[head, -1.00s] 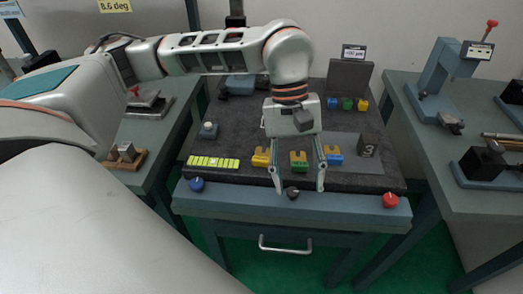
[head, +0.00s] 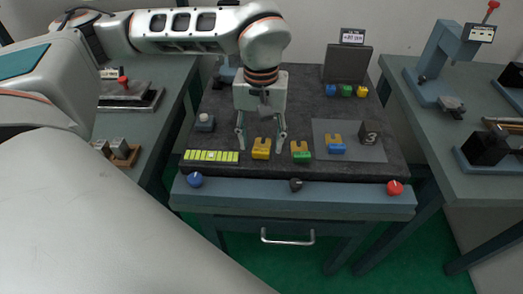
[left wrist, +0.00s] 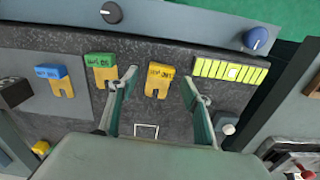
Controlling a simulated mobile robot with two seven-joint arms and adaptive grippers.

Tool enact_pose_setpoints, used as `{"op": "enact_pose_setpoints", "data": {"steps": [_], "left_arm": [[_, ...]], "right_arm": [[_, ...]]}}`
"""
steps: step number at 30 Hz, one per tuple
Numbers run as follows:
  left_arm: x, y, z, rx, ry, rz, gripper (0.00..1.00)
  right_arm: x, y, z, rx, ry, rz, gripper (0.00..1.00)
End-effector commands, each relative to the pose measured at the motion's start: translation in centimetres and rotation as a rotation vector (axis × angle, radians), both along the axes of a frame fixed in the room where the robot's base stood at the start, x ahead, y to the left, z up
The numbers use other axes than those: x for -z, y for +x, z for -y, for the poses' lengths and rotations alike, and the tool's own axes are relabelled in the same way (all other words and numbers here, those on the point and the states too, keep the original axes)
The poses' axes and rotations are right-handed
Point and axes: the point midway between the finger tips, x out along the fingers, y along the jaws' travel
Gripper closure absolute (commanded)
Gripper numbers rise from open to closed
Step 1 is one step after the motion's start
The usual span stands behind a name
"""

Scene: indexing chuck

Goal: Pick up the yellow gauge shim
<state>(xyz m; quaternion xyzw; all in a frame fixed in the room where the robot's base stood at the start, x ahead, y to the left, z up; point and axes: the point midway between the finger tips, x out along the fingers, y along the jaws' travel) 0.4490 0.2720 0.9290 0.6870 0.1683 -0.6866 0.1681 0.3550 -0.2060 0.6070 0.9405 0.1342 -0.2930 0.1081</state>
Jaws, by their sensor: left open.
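The yellow gauge shim (head: 261,153) lies on the dark mat near its front edge, its fork prongs pointing away from the front. In the left wrist view the yellow gauge shim (left wrist: 157,84) shows between the spread fingertips. My left gripper (head: 261,143) is open and empty, pointing down just behind and over this shim, with one finger to each side. I cannot tell the exact height of the fingertips (left wrist: 158,79) above the mat. My right gripper is in neither view.
A green shim (head: 301,156) lies close to the right, and a blue shim (head: 336,149) lies on a grey plate (head: 365,154). A yellow-green segmented strip (head: 211,156) is at the left. Blue (head: 195,180), dark (head: 296,185) and red (head: 395,188) knobs line the front.

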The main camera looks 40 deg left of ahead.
Motion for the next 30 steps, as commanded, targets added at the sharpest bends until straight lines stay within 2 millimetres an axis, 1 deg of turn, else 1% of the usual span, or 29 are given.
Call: {"op": "enact_pose_setpoints", "data": {"steps": [1,3,11,12,14,15,16,26,30], "left_arm": [[0.63,-0.04,-0.01,-0.001,0.000,-0.002,0.51],[1.03,-0.04,-0.01,-0.001,0.000,-0.002,0.51],[1.12,0.00,-0.01,-0.002,0.000,0.000,0.51],[1.12,0.00,-0.01,-0.002,0.000,0.000,0.62],[1.12,0.00,-0.01,-0.001,0.000,0.000,0.77],[1.12,0.00,-0.01,-0.002,0.000,0.000,0.88],[1.12,0.00,-0.01,-0.002,0.000,-0.001,0.93],[1.02,0.03,-0.01,-0.002,-0.001,0.000,0.93],[0.32,0.10,-0.01,-0.001,-0.001,0.003,0.93]], "right_arm": [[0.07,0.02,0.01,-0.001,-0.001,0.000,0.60],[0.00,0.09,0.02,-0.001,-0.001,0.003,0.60],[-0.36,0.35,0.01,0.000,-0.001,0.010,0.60],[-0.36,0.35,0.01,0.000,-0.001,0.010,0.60],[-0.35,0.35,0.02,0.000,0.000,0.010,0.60],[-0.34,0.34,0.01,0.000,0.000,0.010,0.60],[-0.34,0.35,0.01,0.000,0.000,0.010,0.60],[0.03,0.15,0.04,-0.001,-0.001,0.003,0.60],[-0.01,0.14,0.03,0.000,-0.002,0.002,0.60]]}}
